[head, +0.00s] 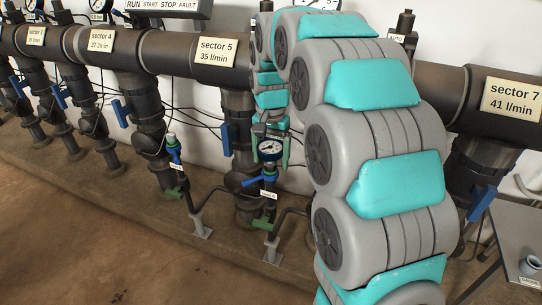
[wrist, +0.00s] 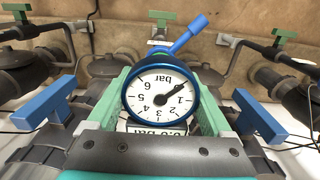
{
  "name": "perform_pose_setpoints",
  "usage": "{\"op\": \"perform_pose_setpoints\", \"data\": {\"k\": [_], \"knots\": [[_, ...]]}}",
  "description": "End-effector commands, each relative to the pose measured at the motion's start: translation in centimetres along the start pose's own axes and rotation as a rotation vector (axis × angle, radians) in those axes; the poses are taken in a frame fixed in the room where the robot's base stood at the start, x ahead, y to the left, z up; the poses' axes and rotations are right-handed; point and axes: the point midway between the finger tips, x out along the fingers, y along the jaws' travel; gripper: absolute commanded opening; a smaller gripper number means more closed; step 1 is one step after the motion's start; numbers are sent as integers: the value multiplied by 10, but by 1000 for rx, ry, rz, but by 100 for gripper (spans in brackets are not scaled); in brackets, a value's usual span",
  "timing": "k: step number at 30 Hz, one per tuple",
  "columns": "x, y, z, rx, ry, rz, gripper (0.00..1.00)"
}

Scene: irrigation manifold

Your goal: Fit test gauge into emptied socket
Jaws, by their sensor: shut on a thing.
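The test gauge (wrist: 162,93) has a white dial marked in bar and a blue rim. It sits between the green fingers of my gripper (wrist: 160,80), which is shut on it. In the head view the gauge (head: 270,150) is upright, directly above a thin standpipe with a blue lever valve (head: 268,187) and a small tag. The blue lever (wrist: 188,37) shows just beyond the gauge in the wrist view. The gauge's lower end and the socket mouth are hidden, so I cannot tell whether they touch.
The large dark manifold pipe (head: 170,52) with sector labels runs behind. Open floor lies at front left.

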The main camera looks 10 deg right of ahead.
Motion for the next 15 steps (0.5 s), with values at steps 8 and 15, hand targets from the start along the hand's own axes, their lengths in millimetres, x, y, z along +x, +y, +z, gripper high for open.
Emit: {"op": "perform_pose_setpoints", "data": {"k": [8,15], "knots": [[0,0,0,0,0,0,29],[4,0,0,0,0,0,29]]}}
